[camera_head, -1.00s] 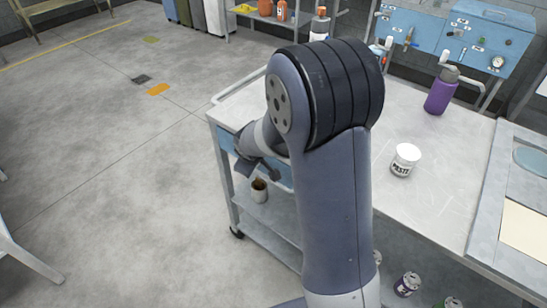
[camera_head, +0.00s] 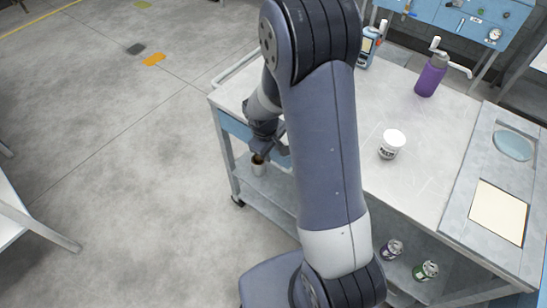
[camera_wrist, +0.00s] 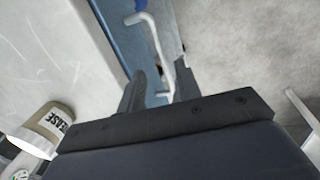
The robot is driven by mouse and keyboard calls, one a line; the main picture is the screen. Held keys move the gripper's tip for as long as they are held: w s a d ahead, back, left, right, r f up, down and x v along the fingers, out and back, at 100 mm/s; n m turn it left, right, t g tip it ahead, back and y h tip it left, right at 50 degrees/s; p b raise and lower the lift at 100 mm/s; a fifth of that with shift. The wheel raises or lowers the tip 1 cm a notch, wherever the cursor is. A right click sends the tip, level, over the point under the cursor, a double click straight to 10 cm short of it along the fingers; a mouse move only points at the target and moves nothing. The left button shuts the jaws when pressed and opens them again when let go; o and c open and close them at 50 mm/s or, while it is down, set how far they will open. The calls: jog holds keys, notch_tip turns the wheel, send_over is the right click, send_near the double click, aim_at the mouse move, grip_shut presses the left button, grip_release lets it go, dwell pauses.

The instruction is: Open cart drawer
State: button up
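The cart's blue drawer front (camera_head: 234,124) sits under the grey cart top at its left end and looks shut; my arm covers part of it. In the wrist view the blue drawer face (camera_wrist: 124,38) carries a white bar handle (camera_wrist: 152,38). My gripper (camera_wrist: 160,70) is open, its two dark fingers apart on either side of the handle's line. The near end of the handle shows between the fingers; I cannot tell if they touch it. In the head view my gripper (camera_head: 268,145) hangs beside the drawer front, partly hidden by my arm.
A cup (camera_head: 258,166) and cans (camera_head: 426,270) are on the lower shelf.

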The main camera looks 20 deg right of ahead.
aim_at(274, 162)
jog(key=shift+w+d+f, duration=0.1)
jog(key=shift+d+f, duration=0.05)
jog(key=shift+f, duration=0.85)
jog(key=shift+w+d+f, duration=0.15)
jog(key=shift+f, duration=0.8)
jog(key=shift+w+d+f, duration=0.1)
jog(key=shift+d+f, duration=0.05)
jog(key=shift+f, duration=0.85)
grip_shut()
